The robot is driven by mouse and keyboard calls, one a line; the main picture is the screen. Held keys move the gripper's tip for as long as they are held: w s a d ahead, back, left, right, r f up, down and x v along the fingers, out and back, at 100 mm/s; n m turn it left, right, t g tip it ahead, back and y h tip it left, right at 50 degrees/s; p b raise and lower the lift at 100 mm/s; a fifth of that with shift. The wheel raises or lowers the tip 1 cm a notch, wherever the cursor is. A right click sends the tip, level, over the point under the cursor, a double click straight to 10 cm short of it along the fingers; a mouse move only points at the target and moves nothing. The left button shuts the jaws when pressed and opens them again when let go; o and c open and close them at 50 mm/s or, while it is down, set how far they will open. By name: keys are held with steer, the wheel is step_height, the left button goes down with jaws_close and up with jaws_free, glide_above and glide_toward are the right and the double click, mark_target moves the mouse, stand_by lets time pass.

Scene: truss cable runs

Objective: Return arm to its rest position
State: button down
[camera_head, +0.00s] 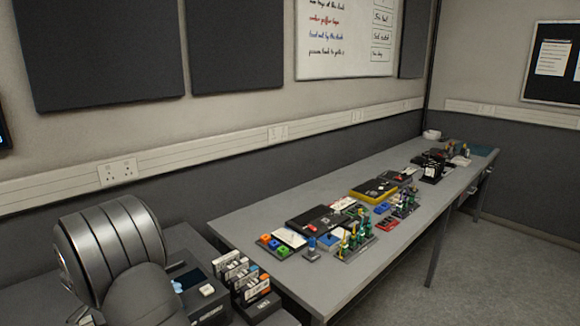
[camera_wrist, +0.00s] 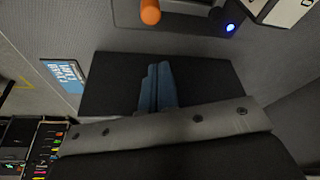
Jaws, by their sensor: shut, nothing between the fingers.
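My gripper (camera_wrist: 158,70) shows in the wrist view as two blue-grey fingers lying together, shut with nothing between them. Behind the fingers is a flat black surface. My gripper's fingers cannot be seen in the head view; only grey rounded links of my arm show there at the lower left.
A long grey table (camera_head: 237,225) runs along the wall with several trays and small coloured parts on it. A rack of small cards (camera_head: 240,275) stands near my arm. In the wrist view an orange knob (camera_wrist: 150,12) and a blue-lit device (camera_wrist: 230,28) are at the top.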

steer(key=w+n, duration=0.1)
steer(key=n, duration=0.1)
steer(key=w+f+n+y, duration=0.1)
steer(key=n, duration=0.1)
steer(key=w+f+n+y, duration=0.1)
steer(key=n, duration=0.2)
steer(key=shift+a, duration=0.3)
steer(key=shift+w+a+n+y, duration=0.3)
steer(key=shift+w+n+y, duration=0.3)
steer(key=shift+n, duration=0.5)
steer(key=w, duration=0.1)
steer(key=w+a, duration=0.1)
steer(key=w, duration=0.1)
steer(key=shift+a+f, duration=0.1)
steer(key=shift+a, duration=0.05)
steer(key=a+v, duration=0.1)
steer(key=v, duration=0.6)
steer(key=shift+w+d, duration=0.15)
steer(key=shift+d, duration=0.15)
